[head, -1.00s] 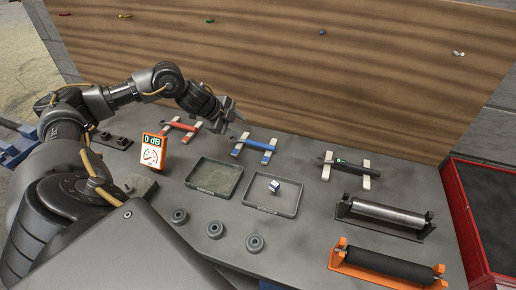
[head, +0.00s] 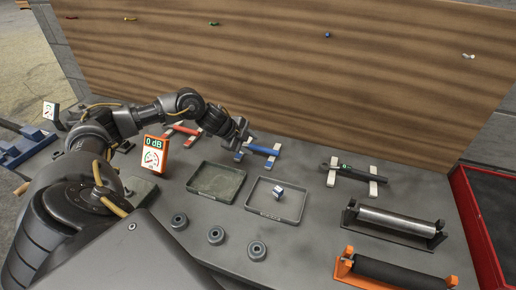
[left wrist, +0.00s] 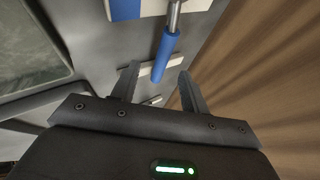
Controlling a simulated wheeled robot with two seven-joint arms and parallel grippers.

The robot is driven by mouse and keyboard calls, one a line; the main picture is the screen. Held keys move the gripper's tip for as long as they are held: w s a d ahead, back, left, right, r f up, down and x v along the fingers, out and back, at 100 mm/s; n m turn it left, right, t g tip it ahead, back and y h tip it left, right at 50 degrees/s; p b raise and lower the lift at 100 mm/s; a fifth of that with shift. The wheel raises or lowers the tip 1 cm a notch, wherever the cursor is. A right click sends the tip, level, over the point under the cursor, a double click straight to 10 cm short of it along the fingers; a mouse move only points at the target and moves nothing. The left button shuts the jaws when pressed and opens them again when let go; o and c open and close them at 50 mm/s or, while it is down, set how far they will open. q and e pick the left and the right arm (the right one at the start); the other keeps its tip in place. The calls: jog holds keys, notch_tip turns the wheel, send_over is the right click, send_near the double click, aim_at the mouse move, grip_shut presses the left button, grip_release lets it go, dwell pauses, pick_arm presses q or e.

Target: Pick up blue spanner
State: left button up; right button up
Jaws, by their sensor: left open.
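The blue spanner (head: 262,150) lies across pale rests on the grey bench, in front of the wooden board. In the left wrist view its blue handle (left wrist: 165,58) points toward my gripper, with a metal shaft beyond it. My left gripper (head: 239,133) is open and empty, above the spanner's left end. In the left wrist view its two fingers (left wrist: 158,78) stand apart, one on either side of the line of the handle. Whether they touch it cannot be told. My right gripper is not in view.
A red spanner (head: 183,131) on rests lies to the left, a dark tool (head: 352,173) to the right. An orange 0 dB sign (head: 153,154), two shallow trays (head: 245,201) and rollers (head: 395,223) stand nearer. The wooden board (head: 330,75) rises close behind the spanners.

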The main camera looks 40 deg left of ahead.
aim_at(259, 148)
pick_arm(q)
jog(key=shift+w+d+f+p, duration=0.1)
jog(key=shift+w+f+p, duration=0.05)
jog(key=shift+w+p, duration=0.15)
jog(key=p+x, duration=0.1)
jog(key=x, duration=0.3)
jog(key=shift+w+f, duration=0.2)
jog(key=shift+w, duration=0.1)
jog(key=shift+s, duration=0.1)
jog(key=shift+c, duration=0.2)
grip_shut()
